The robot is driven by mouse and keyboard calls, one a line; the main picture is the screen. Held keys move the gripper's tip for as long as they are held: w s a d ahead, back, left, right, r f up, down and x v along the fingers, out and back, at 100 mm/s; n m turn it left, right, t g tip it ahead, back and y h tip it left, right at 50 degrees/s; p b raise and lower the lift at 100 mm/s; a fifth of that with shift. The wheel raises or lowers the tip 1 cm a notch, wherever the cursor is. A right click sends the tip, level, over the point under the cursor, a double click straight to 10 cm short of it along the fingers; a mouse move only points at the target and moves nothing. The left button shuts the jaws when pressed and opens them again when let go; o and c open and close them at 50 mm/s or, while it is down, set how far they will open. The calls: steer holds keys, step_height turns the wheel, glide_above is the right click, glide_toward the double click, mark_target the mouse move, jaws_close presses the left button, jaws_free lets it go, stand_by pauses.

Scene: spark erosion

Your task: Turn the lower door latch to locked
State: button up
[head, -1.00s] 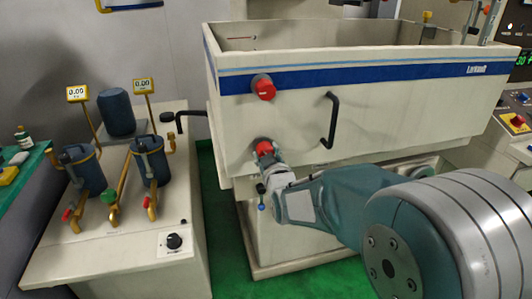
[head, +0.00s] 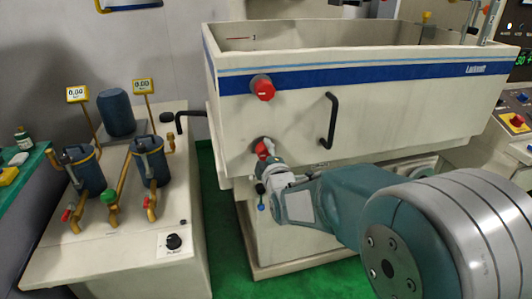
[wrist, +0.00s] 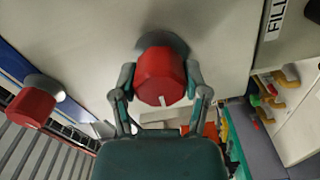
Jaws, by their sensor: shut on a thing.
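The lower door latch (head: 263,149) is a red knob on a dark round base, low on the left part of the white tank's front. My gripper (head: 268,160) is at it in the head view. In the wrist view the lower latch (wrist: 158,72) sits between both fingers of my gripper (wrist: 160,82), which is shut on its sides. A short white mark shows on the knob's near edge. The upper door latch (head: 264,88), a similar red knob, is above it and free; it also shows at the left of the wrist view (wrist: 30,107).
A black door handle (head: 329,121) stands out right of the latches. A bench (head: 100,265) with blue filter canisters and gauges is at the left. Green floor (head: 208,190) shows between bench and tank. A control panel (head: 518,122) is at the right.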

steer(key=shift+a+f+n, duration=0.1)
steer(key=shift+f+n, duration=0.15)
steer(key=shift+n, duration=0.35)
steer(key=o, duration=0.9)
steer(key=shift+o, duration=1.2)
steer(key=shift+a+r, duration=0.1)
steer(key=shift+a, duration=0.1)
steer(key=shift+d, duration=0.1)
steer(key=shift+s+d, duration=0.2)
steer(key=shift+s, duration=0.3)
steer(key=v, duration=1.1)
steer(key=shift+a, duration=0.15)
